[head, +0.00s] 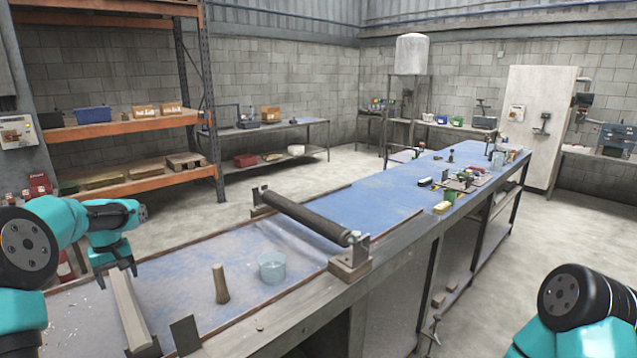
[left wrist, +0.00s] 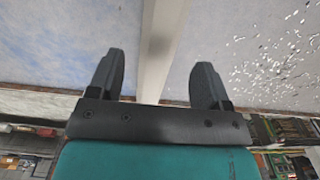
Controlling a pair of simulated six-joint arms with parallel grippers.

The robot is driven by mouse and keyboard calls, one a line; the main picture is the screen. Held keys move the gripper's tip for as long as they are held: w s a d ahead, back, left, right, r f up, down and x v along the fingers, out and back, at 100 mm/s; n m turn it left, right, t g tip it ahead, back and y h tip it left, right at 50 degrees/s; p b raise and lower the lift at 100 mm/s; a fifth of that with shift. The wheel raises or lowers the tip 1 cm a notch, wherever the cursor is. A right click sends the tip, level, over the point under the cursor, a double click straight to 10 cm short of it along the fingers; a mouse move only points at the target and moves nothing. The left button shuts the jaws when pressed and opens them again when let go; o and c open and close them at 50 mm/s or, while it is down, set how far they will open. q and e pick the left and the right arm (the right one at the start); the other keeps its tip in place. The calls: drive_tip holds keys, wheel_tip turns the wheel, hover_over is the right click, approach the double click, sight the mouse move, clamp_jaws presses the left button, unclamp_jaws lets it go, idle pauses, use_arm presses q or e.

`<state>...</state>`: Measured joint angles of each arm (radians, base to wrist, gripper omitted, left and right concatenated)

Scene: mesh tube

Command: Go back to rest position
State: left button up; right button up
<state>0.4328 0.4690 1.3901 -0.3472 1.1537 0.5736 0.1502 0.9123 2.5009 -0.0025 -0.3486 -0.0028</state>
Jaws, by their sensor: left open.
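My left gripper (head: 117,274) is open above the far end of a pale grey bar (head: 130,312) at the left of the bench. The left wrist view shows its two fingers (left wrist: 157,85) apart, with the bar (left wrist: 160,35) running between them in the picture; I cannot tell how far below them it lies. Nothing is seen held. A dark tube (head: 305,217) lies across the bench between two end supports. My right arm shows only in part at the lower right of the head view, and its gripper is out of the picture.
A brown peg (head: 220,284) stands near a clear round dish (head: 272,268) on the blue bench top (head: 375,200). Small tools and parts (head: 455,183) sit farther along the bench. Orange-framed shelves (head: 125,127) stand behind at the left.

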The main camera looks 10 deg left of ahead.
use_arm(q)
drive_tip(key=r, duration=0.1)
hover_over(129, 315)
idle(0.6)
idle(1.1)
